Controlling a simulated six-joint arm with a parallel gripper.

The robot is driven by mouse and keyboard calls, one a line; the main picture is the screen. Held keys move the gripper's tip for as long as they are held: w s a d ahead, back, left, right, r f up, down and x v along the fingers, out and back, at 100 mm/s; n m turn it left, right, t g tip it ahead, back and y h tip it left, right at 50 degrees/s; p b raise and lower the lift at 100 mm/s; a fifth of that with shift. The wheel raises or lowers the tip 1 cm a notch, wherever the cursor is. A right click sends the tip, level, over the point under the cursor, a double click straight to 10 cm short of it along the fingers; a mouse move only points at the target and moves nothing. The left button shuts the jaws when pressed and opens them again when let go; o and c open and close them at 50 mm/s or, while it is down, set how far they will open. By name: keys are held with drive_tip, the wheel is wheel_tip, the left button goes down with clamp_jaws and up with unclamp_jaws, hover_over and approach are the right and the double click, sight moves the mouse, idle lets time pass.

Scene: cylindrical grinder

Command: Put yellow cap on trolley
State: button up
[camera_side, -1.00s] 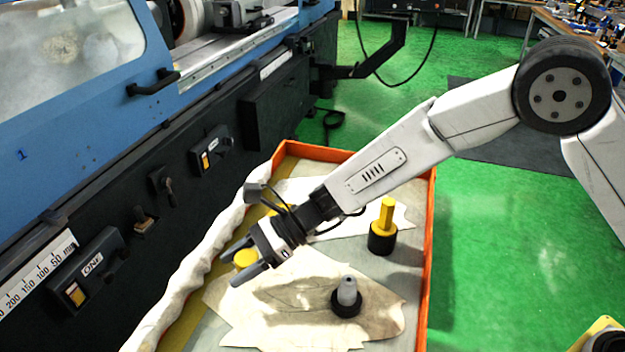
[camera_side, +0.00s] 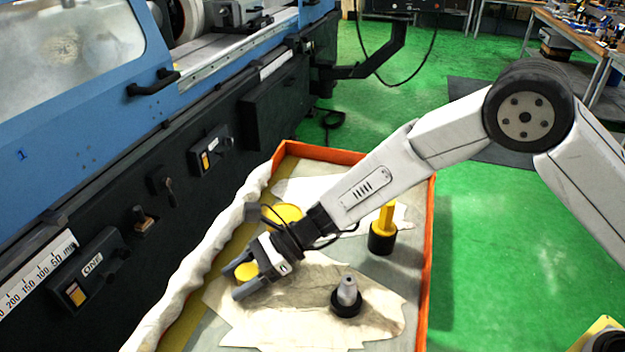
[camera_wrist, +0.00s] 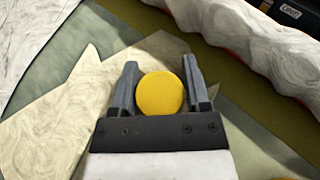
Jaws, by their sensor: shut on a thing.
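The yellow cap (camera_side: 246,272) is round and sits between the two dark fingers of my gripper (camera_side: 238,281). In the wrist view the cap (camera_wrist: 160,94) fills the space between the fingers of my gripper (camera_wrist: 160,68), which is shut on it. The trolley (camera_side: 330,153) is a shallow tray with an orange rim. The gripper and cap are over its left part, above the pale cloth. I cannot tell whether the cap touches the trolley surface.
Another yellow round piece (camera_side: 287,212) lies behind my gripper. A black-based yellow part (camera_side: 384,232) and a black-based grey part (camera_side: 346,297) stand to the right. A rolled white cloth (camera_side: 200,262) runs along the left edge beside the blue and black machine (camera_side: 130,190).

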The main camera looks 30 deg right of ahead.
sight(247, 270)
drive_tip(key=o, duration=1.2)
drive_tip(key=shift+o, duration=0.2)
drive_tip(key=shift+r, duration=0.1)
drive_tip(key=shift+d+r, duration=0.3)
drive_tip(key=shift+d, duration=0.2)
drive_tip(key=shift+v, duration=1.05)
drive_tip(key=shift+a+r, duration=0.1)
drive_tip(key=shift+r, duration=3.3)
